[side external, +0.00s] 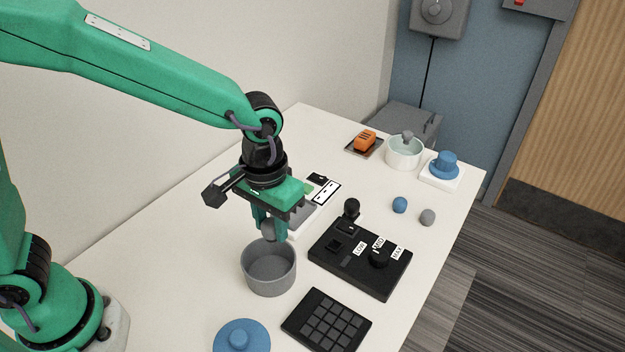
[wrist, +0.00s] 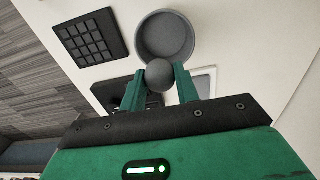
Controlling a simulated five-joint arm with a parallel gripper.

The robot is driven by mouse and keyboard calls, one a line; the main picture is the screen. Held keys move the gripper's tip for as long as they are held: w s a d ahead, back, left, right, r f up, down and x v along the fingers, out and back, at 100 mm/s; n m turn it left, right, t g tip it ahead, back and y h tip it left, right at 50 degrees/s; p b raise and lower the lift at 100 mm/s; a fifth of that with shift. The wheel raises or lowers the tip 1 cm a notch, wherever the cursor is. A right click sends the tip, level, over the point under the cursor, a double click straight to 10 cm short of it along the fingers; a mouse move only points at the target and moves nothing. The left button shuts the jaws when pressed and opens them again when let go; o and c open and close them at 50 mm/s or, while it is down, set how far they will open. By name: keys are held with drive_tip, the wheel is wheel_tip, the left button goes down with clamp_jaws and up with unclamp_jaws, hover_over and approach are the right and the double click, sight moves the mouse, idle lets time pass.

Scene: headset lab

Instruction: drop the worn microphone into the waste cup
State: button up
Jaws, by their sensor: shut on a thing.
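My gripper (side external: 268,228) is shut on a grey rounded thing (side external: 269,230), which looks like the worn microphone's foam head. In the wrist view the grey ball (wrist: 159,74) sits between the two green fingertips. The waste cup appears to be the grey round cup (side external: 269,268), open at the top, on the table. My gripper is above the cup's back rim in the side view. In the wrist view the cup (wrist: 165,36) lies just beyond the fingertips, and the ball overlaps its near rim. The visible part of the cup's inside looks empty.
A black panel with a knob (side external: 360,258) stands right of the cup. A black keypad (side external: 326,321) and a blue lid (side external: 241,338) lie in front.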

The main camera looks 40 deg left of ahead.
drive_tip(key=shift+s+d+f, duration=0.2)
drive_tip(key=shift+s+d, duration=0.2)
drive_tip(key=shift+d, duration=0.05)
drive_tip(key=shift+f, duration=2.95)
drive_tip(key=o, duration=1)
drive_tip(key=shift+o, duration=0.2)
drive_tip(key=shift+r, duration=0.1)
